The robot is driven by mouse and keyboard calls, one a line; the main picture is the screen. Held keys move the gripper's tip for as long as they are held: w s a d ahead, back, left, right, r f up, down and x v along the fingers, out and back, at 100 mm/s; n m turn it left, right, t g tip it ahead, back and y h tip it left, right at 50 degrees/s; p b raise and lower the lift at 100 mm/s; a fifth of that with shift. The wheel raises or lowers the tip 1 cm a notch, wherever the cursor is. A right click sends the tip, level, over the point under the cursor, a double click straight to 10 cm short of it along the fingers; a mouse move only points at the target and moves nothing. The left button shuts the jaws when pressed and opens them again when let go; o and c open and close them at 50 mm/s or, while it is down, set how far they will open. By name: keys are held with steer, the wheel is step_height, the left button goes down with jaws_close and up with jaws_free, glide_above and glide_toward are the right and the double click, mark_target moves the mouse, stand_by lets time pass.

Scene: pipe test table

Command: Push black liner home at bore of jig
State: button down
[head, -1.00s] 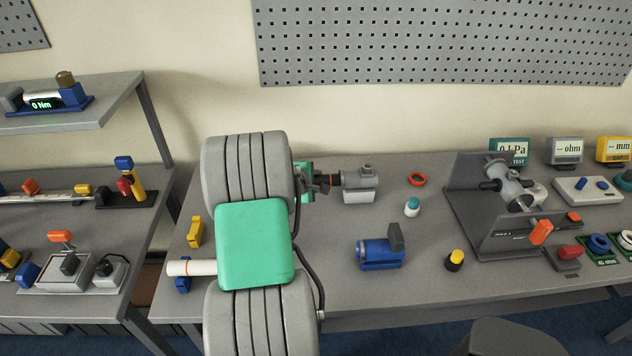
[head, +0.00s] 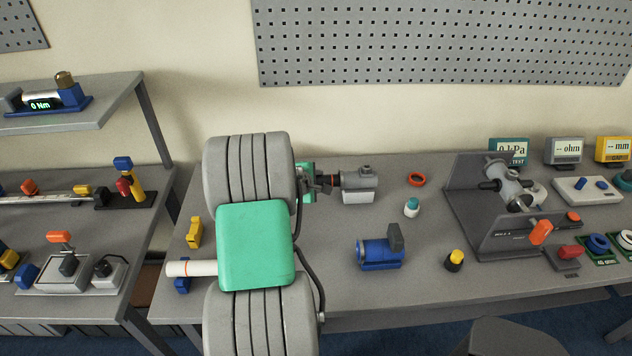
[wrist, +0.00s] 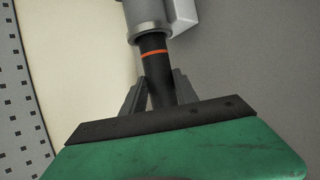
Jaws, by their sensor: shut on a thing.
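The black liner (wrist: 157,68) is a dark rod with an orange band, seen in the wrist view. My gripper (wrist: 160,92) is shut on it, one grey finger on each side. The liner's far end is inside the round grey bore of the jig (wrist: 147,12). The orange band and a short black length beyond it show outside the bore mouth. In the head view, the grey jig (head: 360,184) stands on the bench with its bore facing my gripper (head: 325,184). My arm hides part of the gripper there, and the liner is hardly visible.
A grey angled fixture (head: 486,225) stands farther right. Bench between them is clear.

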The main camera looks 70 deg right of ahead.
steer(key=shift+s+d+r, duration=0.1)
steer(key=shift+s, duration=0.1)
steer(key=shift+s+d, duration=0.25)
steer(key=shift+s, duration=0.2)
steer(key=shift+s+d, duration=0.2)
steer(key=shift+s, duration=0.15)
steer(key=c, duration=0.9)
jaws_free()
steer(key=shift+o, duration=0.2)
steer(key=b+v, duration=0.1)
steer(key=v, duration=0.6)
steer(key=shift+a, duration=0.4)
steer(key=shift+r, duration=0.2)
